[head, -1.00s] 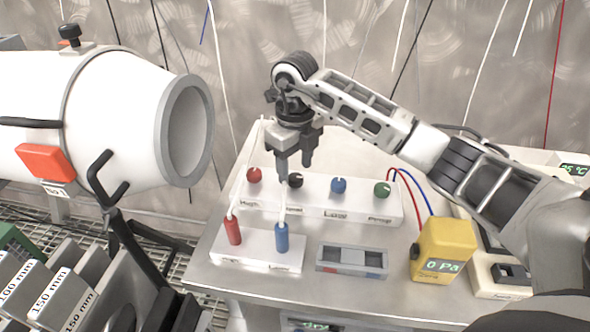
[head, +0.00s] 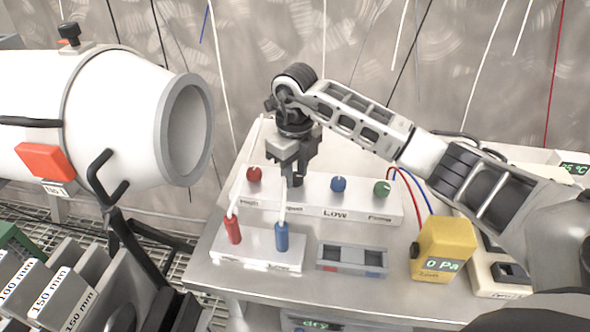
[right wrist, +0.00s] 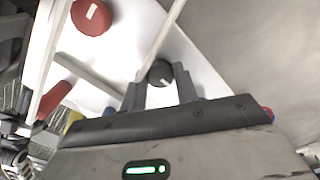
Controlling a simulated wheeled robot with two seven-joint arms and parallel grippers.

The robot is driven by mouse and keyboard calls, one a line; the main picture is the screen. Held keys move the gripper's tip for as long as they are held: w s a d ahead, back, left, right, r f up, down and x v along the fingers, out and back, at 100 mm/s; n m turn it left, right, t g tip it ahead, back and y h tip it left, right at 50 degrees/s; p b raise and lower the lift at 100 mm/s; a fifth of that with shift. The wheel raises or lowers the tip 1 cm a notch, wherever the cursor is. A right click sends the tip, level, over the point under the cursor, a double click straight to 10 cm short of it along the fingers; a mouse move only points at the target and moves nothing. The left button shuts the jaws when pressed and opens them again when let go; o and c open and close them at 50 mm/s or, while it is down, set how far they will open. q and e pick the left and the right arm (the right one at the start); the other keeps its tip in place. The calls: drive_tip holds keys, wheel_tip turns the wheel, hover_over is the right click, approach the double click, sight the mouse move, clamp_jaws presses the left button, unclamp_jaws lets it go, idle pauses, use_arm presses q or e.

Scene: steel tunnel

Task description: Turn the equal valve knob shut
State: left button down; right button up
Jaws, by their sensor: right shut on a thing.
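A white valve block (head: 398,213) on the steel bench carries a row of knobs: red (head: 254,174), black, blue (head: 338,184) and green (head: 382,188). The label under the black knob is too blurred to read surely. My left gripper is not in view.
A white block (head: 262,262) with red and blue plugs, white leads rising, stands in front. A grey tray (head: 352,247) and yellow gauge (head: 443,250) reading 0 Pa are to the right. A big white cylinder (head: 110,115) is at left.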

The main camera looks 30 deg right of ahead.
drive_tip(key=n+b, duration=0.2)
drive_tip(key=n, duration=0.2)
drive_tip(key=n+b, duration=0.2)
drive_tip(key=n, duration=0.2)
drive_tip(key=n+b, duration=0.2)
drive_tip(key=n, duration=0.2)
drive_tip(key=n+b, duration=0.1)
drive_tip(key=n, duration=0.2)
drive_tip(key=shift+n, duration=1)
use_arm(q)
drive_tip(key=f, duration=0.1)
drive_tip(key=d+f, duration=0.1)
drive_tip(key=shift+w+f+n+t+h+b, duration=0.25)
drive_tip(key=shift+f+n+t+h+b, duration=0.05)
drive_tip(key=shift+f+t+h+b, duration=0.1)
use_arm(e)
drive_tip(key=shift+r+n, duration=0.1)
drive_tip(key=shift+n, duration=0.2)
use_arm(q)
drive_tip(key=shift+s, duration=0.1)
use_arm(e)
drive_tip(key=o, duration=1)
